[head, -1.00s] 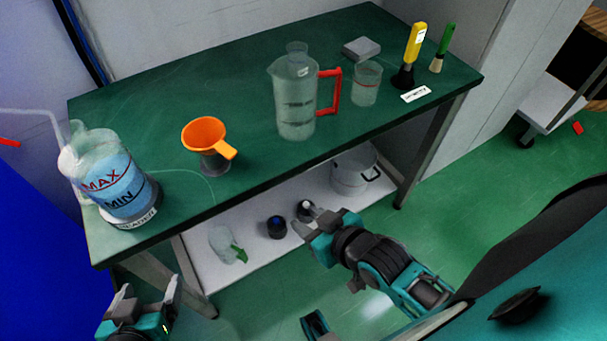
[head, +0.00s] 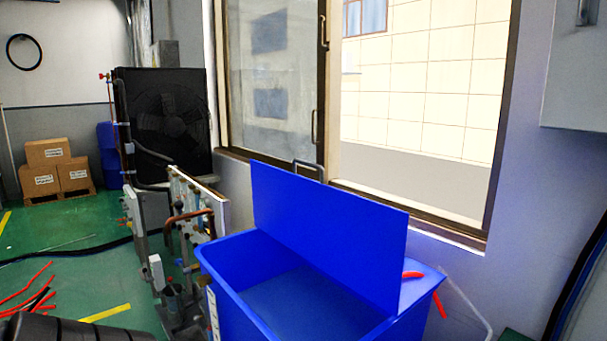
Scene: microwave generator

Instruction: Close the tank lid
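A blue tank (head: 222,277) stands in the lower middle of the head view, its open top showing the inside. Its flat blue lid (head: 330,225) stands raised, nearly upright, along the tank's far side. A grey handle (head: 308,168) shows at the lid's upper edge. The tank's lower front is cut off by the picture's bottom edge. Neither gripper is in view.
A window (head: 410,110) is behind the tank. Pipes and fittings (head: 185,225) stand close to the tank's left. A black fan unit (head: 165,125) and boxes (head: 55,168) are farther back. A red hose (head: 440,304) lies at the tank's right.

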